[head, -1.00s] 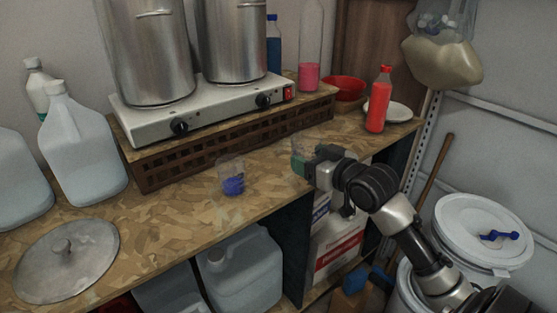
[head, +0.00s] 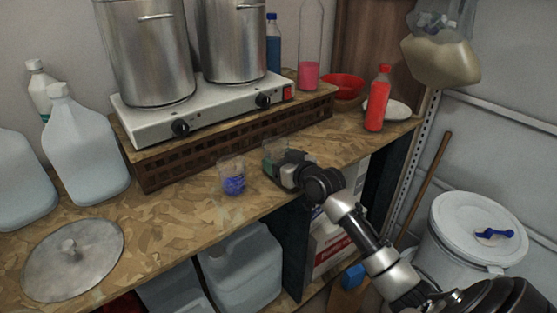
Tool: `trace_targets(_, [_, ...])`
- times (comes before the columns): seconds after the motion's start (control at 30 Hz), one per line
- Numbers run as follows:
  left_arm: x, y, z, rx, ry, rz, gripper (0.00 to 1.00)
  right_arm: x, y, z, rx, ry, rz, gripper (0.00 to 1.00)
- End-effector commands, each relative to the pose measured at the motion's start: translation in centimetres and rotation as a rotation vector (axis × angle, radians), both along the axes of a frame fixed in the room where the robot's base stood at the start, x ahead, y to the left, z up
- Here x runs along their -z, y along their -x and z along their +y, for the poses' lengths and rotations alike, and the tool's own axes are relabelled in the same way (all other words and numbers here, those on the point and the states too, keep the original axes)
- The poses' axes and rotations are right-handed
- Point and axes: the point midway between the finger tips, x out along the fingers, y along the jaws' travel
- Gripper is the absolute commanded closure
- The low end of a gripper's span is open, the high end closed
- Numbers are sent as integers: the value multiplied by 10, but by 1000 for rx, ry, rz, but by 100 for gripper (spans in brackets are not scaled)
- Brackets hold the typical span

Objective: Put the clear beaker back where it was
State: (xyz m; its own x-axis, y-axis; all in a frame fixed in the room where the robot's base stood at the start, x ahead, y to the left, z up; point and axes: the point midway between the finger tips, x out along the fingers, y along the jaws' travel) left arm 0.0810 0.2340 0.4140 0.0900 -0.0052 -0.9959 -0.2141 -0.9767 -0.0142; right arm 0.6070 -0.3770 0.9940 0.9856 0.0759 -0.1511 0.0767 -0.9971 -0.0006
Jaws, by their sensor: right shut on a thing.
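My right gripper (head: 281,167) is shut on the clear beaker (head: 272,149) over the front part of the wooden worktop. Only the upper part of this beaker shows, because the gripper hides the rest. I cannot tell whether its base touches the worktop. A second clear beaker with blue contents (head: 234,184) stands upright just left of the gripper, apart from it. My left gripper is not in view.
A two-burner hotplate (head: 210,105) with two steel pots stands on a brown slatted stand behind. A red bottle (head: 377,98), red bowl (head: 343,87) and plate are at right. A metal lid (head: 72,260) lies at left. Bare worktop (head: 170,215) lies between lid and beakers.

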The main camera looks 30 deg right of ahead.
Motion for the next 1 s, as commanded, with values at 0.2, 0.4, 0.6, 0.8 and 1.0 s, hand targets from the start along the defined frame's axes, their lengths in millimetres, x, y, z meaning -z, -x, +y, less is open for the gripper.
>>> trace_targets(0.2, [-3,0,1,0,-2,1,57,5,-7,1,-1,-1,-2,58])
trace_targets(0.4, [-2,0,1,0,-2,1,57,6,-7,1,-1,0,-2,58])
trace_targets(0.6, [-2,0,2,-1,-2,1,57,6,-7,1,-1,0,-2,7])
trace_targets(0.8, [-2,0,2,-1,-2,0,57,6,-7,1,0,0,-2,7])
trace_targets(1.0, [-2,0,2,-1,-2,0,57,4,1,0,0,0,-2,7])
